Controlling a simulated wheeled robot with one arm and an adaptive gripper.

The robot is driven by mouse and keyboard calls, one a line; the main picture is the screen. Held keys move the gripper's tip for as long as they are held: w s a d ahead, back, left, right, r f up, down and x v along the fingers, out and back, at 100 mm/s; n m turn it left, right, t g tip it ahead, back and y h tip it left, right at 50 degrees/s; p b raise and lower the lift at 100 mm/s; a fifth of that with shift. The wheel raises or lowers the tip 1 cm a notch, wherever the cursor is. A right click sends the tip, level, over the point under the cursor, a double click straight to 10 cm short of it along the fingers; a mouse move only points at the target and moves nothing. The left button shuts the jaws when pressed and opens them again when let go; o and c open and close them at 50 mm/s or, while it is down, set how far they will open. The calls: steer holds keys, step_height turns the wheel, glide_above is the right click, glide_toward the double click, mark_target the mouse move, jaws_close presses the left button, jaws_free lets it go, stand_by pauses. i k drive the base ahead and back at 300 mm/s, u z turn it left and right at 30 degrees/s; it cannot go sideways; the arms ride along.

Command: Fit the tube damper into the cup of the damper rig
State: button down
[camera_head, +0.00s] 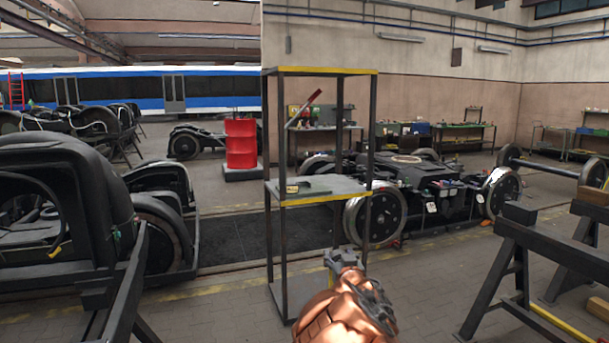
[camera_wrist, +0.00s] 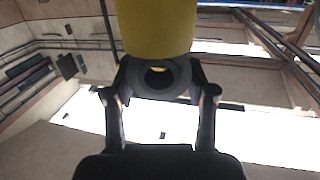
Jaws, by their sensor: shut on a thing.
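In the wrist view, a thick yellow cylinder (camera_wrist: 157,28) with a dark grey ring-shaped end (camera_wrist: 157,77) fills the top middle; I take it to be the tube damper. My gripper (camera_wrist: 158,85) is shut on this end, one dark finger on each side. The cylinder's far end is cut off by the frame. In the head view, my copper-coloured arm rises at the bottom centre, with a grey part at its tip; I cannot make out the yellow cylinder there. I cannot pick out the damper rig or its cup with certainty in either view.
A dark open rack (camera_head: 277,240) with yellow-edged shelves stands just beyond my arm; small items lie on its middle shelf (camera_head: 340,187). A wheeled bogie (camera_head: 408,180) is behind it. Dark trestles (camera_head: 500,270) stand at right, a red drum (camera_head: 241,145) farther back.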

mark_target(303, 188)
steer(key=i, duration=1.25)
steer(key=u, duration=0.05)
